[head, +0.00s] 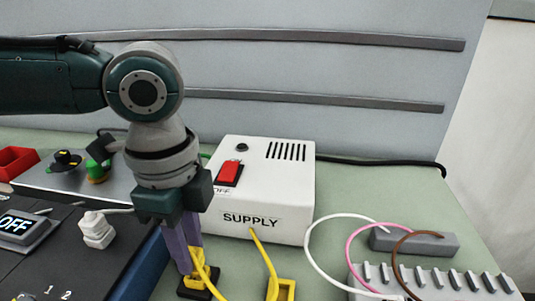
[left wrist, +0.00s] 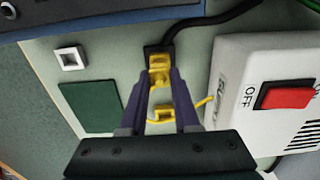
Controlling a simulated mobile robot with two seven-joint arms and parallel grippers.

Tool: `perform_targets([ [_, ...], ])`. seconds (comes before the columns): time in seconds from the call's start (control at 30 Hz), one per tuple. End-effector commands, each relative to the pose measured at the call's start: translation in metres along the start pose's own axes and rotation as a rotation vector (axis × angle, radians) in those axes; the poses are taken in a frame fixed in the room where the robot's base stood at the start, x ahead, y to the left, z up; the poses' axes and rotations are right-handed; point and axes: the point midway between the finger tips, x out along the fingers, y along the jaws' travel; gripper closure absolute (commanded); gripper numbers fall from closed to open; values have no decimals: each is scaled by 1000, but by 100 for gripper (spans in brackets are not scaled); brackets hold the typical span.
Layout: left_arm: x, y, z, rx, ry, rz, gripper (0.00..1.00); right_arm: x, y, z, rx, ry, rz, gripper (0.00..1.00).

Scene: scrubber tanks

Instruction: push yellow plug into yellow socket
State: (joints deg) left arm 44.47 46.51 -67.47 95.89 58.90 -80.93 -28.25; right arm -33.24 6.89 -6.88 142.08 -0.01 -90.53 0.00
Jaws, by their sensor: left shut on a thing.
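My left gripper (head: 197,268) points down in the head view, left of the supply box, and is shut on the yellow plug (head: 197,282). The plug also shows between the fingertips in the left wrist view (left wrist: 159,68). Around or behind its tip is a black square block (left wrist: 151,52); I cannot tell whether they touch. A yellow square frame, seemingly the yellow socket (head: 287,287), lies to the right of the plug. In the left wrist view, the yellow socket (left wrist: 165,106) shows between the fingers, partly hidden. My right gripper is not in view.
The white supply box (head: 280,190) stands behind, with a yellow cable (head: 263,254) from its front. A white square socket (left wrist: 70,58) and dark green patch (left wrist: 91,106) lie to one side. A grey terminal block (head: 440,283) with coloured wires stands at right.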

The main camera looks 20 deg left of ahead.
Motion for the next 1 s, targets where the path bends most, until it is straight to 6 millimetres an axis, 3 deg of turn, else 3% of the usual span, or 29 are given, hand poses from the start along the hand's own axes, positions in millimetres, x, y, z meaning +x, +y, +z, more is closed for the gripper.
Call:
perform_targets([
  [1.0,-1,0,0,0,0,-1,100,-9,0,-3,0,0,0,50],
])
